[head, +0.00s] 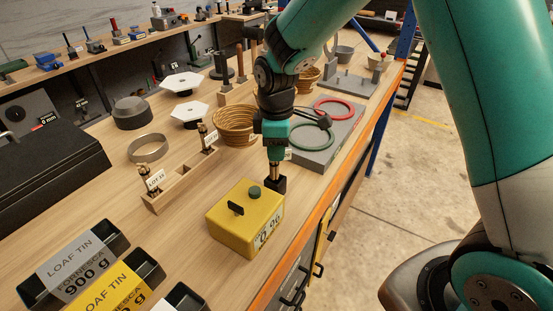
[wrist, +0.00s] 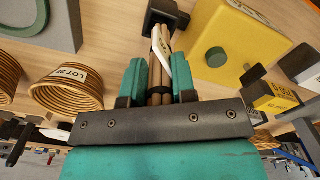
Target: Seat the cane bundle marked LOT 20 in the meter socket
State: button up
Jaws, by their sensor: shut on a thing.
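My gripper (head: 275,160) is shut on an upright bundle of thin brown canes (head: 275,172). The bundle (wrist: 157,62) also shows between the green fingers in the wrist view, with a white tag whose lettering I cannot read. The yellow meter (head: 232,222) stands on the bench, with a display on its front whose reading ends in a % sign. Its black socket (head: 281,184) is at its far right corner. The bundle's lower end meets the socket (wrist: 172,12) in both views. I cannot tell whether it is inside or just at the mouth.
A wooden rack (head: 184,187) holds two other tagged bundles, left of my gripper. A grey board (head: 325,155) with rings is at right. Loaf tins (head: 75,262) lie front left.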

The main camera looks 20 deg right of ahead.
aim_at(276, 165)
jog(key=shift+f+p, duration=0.5)
jog(key=shift+f, duration=2.05)
jog(key=shift+f, duration=0.1)
jog(key=o, duration=0.9)
jog(key=r+b, duration=0.2)
jog(key=r, duration=0.4)
jog(key=r+b, duration=0.1)
jog(key=r, duration=0.5)
jog(key=shift+s+r+b, duration=0.2)
jog(key=shift+r+b, duration=0.05)
jog(key=shift+b, duration=0.1)
jog(key=s+a+r+m+y, duration=0.1)
jog(key=s+m, duration=0.1)
jog(key=s, duration=0.6)
jog(key=s+a+r+m+y, duration=0.1)
jog(key=s+a+r+m, duration=0.1)
jog(key=s, duration=0.6)
jog(key=s+a+r+m+y, duration=0.1)
jog(key=s+r+m+y, duration=0.1)
jog(key=s, duration=0.6)
jog(key=shift+s+a, duration=0.1)
jog(key=shift+a, duration=0.3)
